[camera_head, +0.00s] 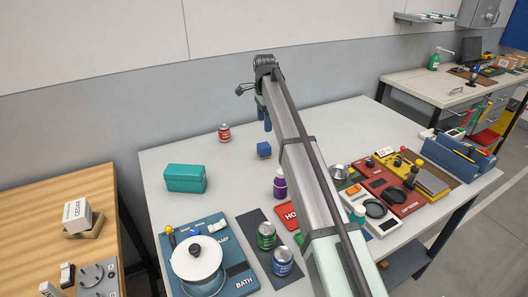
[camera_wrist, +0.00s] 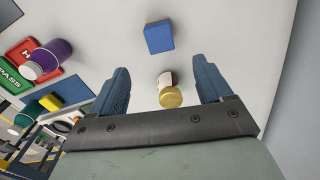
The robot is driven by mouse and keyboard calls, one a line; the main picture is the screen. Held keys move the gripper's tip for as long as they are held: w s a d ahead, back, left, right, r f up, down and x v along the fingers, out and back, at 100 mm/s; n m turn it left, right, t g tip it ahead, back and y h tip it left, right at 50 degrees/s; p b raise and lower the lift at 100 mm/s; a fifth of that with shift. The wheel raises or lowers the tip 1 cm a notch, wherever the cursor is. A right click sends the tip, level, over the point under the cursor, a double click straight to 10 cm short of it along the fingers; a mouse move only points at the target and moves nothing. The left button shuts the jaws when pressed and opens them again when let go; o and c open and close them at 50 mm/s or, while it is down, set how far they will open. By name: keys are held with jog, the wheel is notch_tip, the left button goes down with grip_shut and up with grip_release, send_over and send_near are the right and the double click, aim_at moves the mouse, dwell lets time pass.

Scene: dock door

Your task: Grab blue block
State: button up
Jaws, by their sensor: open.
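The blue block (camera_head: 264,150) sits on the light grey table, left of my arm in the head view. In the wrist view the blue block (camera_wrist: 158,37) lies just beyond the fingertips, roughly centred between them. My gripper (camera_head: 266,124) is above the table near the block. In the wrist view my gripper (camera_wrist: 160,66) has its two blue fingers wide apart with nothing held. The block is apart from both fingers.
A small jar with a gold lid (camera_wrist: 171,97) shows between the fingers, lower in the wrist view. A red can (camera_head: 224,133) and a teal box (camera_head: 186,178) stand left of the block.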

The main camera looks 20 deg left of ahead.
aim_at(264, 145)
jog(key=shift+n, duration=0.4)
notch_tip(264, 145, down, 14)
jog(key=shift+s+a+r, duration=0.1)
dwell(0.5)
jog(key=shift+c, duration=0.3)
jog(key=c, duration=1)
